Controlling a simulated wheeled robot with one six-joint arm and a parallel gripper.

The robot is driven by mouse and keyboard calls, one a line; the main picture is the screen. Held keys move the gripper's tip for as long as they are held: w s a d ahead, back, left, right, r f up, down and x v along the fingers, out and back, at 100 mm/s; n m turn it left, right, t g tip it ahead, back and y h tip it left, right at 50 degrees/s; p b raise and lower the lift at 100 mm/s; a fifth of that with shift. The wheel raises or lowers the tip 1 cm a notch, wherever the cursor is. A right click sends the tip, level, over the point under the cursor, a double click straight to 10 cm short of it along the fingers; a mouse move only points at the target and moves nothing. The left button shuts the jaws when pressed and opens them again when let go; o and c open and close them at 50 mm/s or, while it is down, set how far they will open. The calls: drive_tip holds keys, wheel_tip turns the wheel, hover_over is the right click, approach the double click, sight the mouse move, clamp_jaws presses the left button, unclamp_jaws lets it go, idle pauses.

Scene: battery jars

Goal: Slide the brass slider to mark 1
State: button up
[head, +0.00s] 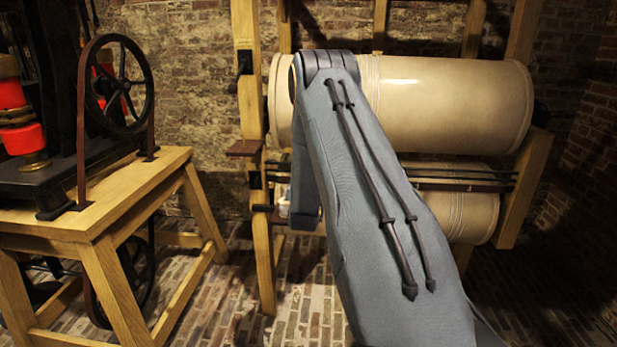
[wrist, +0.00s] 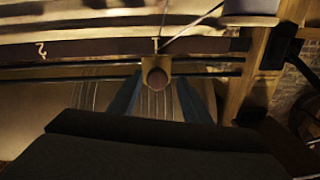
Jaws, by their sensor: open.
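In the wrist view a small brass-coloured slider (wrist: 157,66) with a round knob sits on dark horizontal rods. Behind it runs a dark scale strip (wrist: 95,47). A pale mark that looks like a 2 (wrist: 41,49) is at the strip's left. Another pale mark, perhaps a 1 (wrist: 155,44), stands just above the slider, nearly in line with it. My gripper (wrist: 158,97) is open, one blue-grey finger on each side below the knob. I cannot tell whether either finger touches it. In the head view my arm hides the slider and gripper.
A large cream cylinder (head: 440,105) lies in a wooden frame (head: 522,190), with a smaller one (head: 470,214) below. Dark rods (head: 460,180) run between them. At the left a wooden table (head: 90,215) carries a black wheel machine (head: 118,85). Brick floor (head: 235,300) is clear between.

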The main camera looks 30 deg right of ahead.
drive_tip(key=v, duration=0.5)
drive_tip(key=shift+s+a+b, duration=0.3)
drive_tip(key=s+a+n+g+y+p, duration=0.1)
drive_tip(key=s+a+n+g+y, duration=0.2)
drive_tip(key=a, duration=0.7)
drive_tip(key=s+a+n+g+y, duration=0.25)
drive_tip(key=s+a+y, duration=0.25)
drive_tip(key=a, duration=0.5)
drive_tip(key=s+a+r+n+g+y, duration=0.1)
drive_tip(key=s+a+g, duration=0.2)
drive_tip(key=s, duration=0.6)
drive_tip(key=s+a+r+n+g, duration=0.1)
drive_tip(key=s+a+g, duration=0.2)
drive_tip(key=s, duration=0.7)
drive_tip(key=s+a+r+n+g+y, duration=0.1)
drive_tip(key=s+a+g, duration=0.2)
drive_tip(key=s, duration=0.7)
drive_tip(key=a, duration=0.2)
drive_tip(key=shift+a+r+y+p, duration=0.25)
drive_tip(key=shift+a+y+p, duration=0.05)
drive_tip(key=shift+a+p, duration=0.1)
